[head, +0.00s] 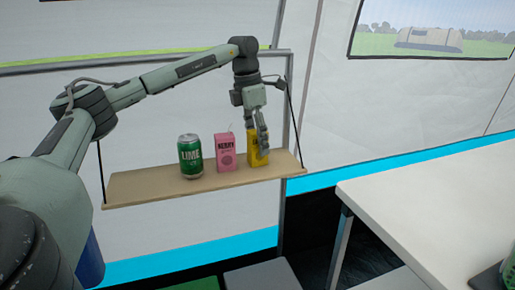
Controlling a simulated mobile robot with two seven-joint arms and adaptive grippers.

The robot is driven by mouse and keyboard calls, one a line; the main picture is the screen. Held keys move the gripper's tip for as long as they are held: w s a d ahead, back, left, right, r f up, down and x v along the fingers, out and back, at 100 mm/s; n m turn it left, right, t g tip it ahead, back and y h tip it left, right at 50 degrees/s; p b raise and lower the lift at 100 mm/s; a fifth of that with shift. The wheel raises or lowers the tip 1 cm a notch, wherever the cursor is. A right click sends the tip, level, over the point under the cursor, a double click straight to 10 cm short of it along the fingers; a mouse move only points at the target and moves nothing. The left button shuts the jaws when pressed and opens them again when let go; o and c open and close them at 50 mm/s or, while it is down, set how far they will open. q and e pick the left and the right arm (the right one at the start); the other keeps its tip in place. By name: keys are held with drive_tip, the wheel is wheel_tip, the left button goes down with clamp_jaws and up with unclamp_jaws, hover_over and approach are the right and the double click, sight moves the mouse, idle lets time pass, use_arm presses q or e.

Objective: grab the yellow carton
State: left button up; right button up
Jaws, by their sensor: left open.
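The yellow carton (254,159) stands upright at the right part of a hanging wooden shelf (140,191). My left gripper (262,143) points down at the carton from above, its fingers covering the carton's upper and right parts. The gripper is open; I cannot tell whether a finger touches the carton. My right gripper is not in view.
A pink carton (226,153) with a straw stands just left of the yellow one. A green lime can (190,157) stands farther left on the shelf. Dark cords hold the shelf at both ends. A white table (430,205) is at the right.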

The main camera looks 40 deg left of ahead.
use_arm(q)
drive_tip(key=c, duration=0.9)
